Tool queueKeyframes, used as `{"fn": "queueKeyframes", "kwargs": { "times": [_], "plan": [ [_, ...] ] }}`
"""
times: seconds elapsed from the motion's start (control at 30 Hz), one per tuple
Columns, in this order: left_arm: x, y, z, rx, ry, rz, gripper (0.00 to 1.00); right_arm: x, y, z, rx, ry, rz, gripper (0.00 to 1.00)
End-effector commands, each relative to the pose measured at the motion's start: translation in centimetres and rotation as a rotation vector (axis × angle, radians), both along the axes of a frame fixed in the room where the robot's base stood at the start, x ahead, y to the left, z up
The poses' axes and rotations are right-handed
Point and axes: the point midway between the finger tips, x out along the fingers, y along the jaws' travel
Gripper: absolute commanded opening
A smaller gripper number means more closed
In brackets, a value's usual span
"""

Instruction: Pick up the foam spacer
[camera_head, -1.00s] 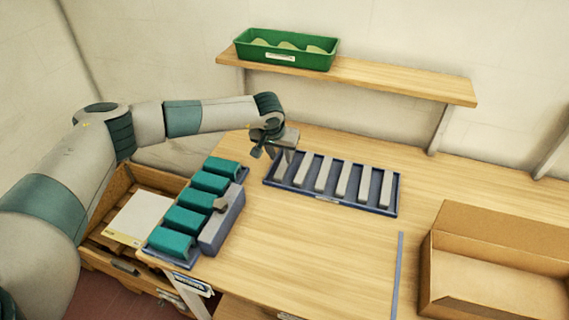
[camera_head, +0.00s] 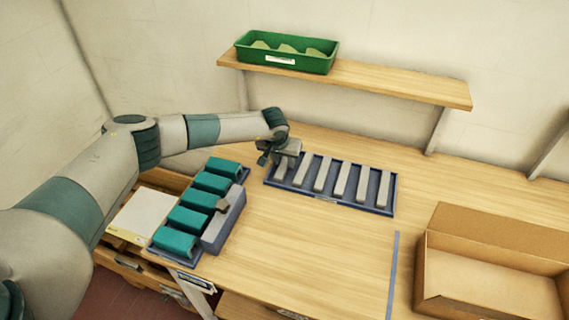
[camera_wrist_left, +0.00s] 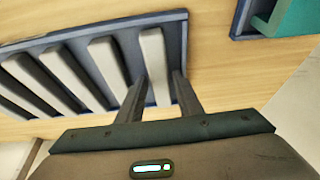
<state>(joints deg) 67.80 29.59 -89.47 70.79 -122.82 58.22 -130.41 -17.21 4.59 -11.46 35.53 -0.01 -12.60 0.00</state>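Several grey foam spacers (camera_head: 341,180) lie side by side in a blue tray (camera_head: 330,199) on the table. My left gripper (camera_head: 275,160) is at the tray's left end, over the leftmost spacer. In the left wrist view that end spacer (camera_wrist_left: 153,58) runs between the two fingers of my left gripper (camera_wrist_left: 160,84). The fingers are apart, one on each side of it, with narrow gaps. Whether they touch it lower down is hidden. My right gripper is not in view.
An open cardboard box (camera_head: 490,262) is at right. A shelf (camera_head: 400,88) with a green bin (camera_head: 285,57) hangs behind. The middle table is clear.

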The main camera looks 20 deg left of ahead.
Motion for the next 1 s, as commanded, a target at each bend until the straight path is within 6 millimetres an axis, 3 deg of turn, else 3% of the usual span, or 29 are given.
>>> {"fn": "queueKeyframes", "kwargs": {
  "times": [0.37, 0.4, 0.53, 1.0],
  "plan": [
    [0.0, -0.01, 0.02, 0.0, 0.0, 0.0, 0.33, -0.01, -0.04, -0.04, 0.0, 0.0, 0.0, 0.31],
    [0.0, -0.01, 0.02, 0.0, 0.0, 0.0, 0.3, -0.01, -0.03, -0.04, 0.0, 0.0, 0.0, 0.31],
    [0.0, -0.01, 0.03, 0.0, 0.0, 0.0, 0.02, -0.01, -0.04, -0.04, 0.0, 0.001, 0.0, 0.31],
    [0.09, -0.04, 0.61, -0.001, -0.003, -0.001, 0.02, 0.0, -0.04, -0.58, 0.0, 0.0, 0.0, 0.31]
  ]
}}
